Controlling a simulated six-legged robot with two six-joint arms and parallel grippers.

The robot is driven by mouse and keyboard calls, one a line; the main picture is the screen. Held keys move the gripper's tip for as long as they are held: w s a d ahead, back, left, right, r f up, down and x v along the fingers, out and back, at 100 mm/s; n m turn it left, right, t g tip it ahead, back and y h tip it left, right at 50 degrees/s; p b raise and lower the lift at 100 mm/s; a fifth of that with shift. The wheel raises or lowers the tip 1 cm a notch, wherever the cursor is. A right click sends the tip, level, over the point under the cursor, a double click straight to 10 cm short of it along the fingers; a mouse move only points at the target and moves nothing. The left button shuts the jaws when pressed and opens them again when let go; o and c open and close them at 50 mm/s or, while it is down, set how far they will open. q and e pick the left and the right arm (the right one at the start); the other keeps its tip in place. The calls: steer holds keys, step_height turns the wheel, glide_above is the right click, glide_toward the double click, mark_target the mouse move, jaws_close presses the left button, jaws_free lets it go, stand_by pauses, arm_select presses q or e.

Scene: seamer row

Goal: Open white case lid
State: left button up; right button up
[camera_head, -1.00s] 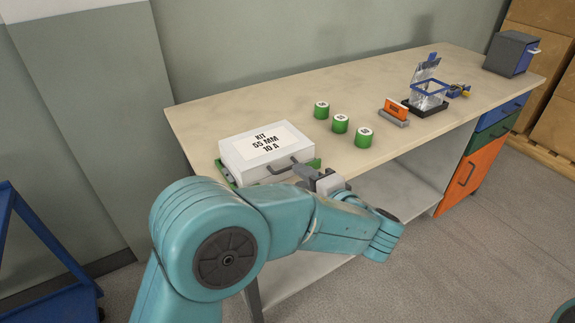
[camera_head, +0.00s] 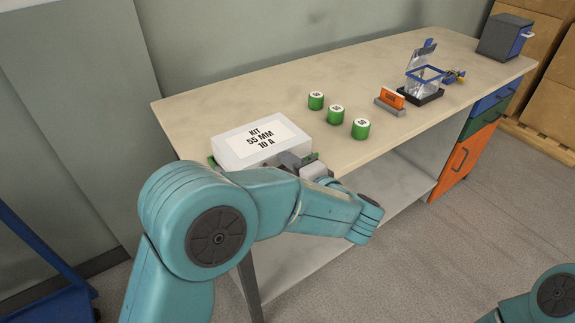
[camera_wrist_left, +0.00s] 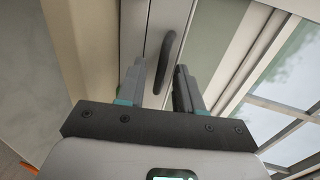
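The white case (camera_head: 233,150) lies flat and shut at the near left of the bench, with a label reading KIT 55 MM 10 A. My left gripper (camera_head: 292,160) is at its front right edge and hides the case handle in the head view. In the left wrist view, the dark handle (camera_wrist_left: 170,45) on the pale case front shows between and just beyond the two fingers of the left gripper (camera_wrist_left: 160,78). The fingers are apart; I cannot tell whether either touches the handle. My right gripper is not in view.
Several green cans (camera_head: 336,113) stand to the right, then an orange block in a grey holder (camera_head: 391,102), a blue-framed clear box (camera_head: 424,82) and a dark cabinet (camera_head: 503,38). A blue cart (camera_head: 40,260) stands lower left.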

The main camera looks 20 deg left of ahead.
arm_select(q)
steer(key=shift+s, duration=0.1)
jaws_close()
stand_by(1.2)
